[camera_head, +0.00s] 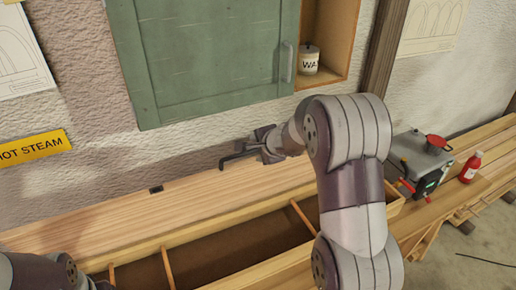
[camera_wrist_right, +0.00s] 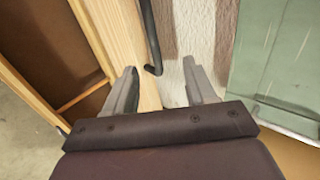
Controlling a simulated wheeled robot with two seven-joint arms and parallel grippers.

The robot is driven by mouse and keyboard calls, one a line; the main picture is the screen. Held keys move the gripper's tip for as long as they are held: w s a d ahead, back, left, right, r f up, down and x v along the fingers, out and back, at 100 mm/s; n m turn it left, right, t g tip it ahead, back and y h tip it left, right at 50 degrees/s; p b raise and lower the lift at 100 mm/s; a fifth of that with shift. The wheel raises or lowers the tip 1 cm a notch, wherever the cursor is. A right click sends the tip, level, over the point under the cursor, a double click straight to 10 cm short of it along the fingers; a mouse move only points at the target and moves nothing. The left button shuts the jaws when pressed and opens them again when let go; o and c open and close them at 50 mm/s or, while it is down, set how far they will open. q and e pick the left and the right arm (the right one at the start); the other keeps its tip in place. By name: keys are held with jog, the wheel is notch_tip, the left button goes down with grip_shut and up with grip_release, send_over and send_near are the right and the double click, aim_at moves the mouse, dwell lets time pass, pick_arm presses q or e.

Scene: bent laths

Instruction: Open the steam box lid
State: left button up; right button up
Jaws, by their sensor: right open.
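The steam box (camera_head: 140,245) is a long wooden trough under the wall, its dark inside showing between thin wooden dividers. Its planked wooden lid (camera_head: 170,212) lies back behind the opening, towards the wall. A thin black bent bar (camera_head: 232,160), seemingly the lid's handle, is beside my right gripper (camera_head: 258,144). In the right wrist view the bar (camera_wrist_right: 150,38) ends between the tips of my open right gripper (camera_wrist_right: 160,78); I cannot tell if they touch. My left gripper is out of view; only part of my left arm shows at the lower left.
A green cabinet door (camera_head: 205,60) hangs above, with a wax tin (camera_head: 309,60) on the shelf beside it. A steam unit (camera_head: 418,165) with a red-topped pot and a red bottle (camera_head: 470,167) stand at the right. A yellow steam sign (camera_head: 35,147) is on the wall.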

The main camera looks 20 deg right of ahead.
jog(key=s+d+r, duration=0.1)
jog(key=s+r, duration=0.1)
jog(key=s, duration=1.2)
jog(key=shift+w, duration=0.15)
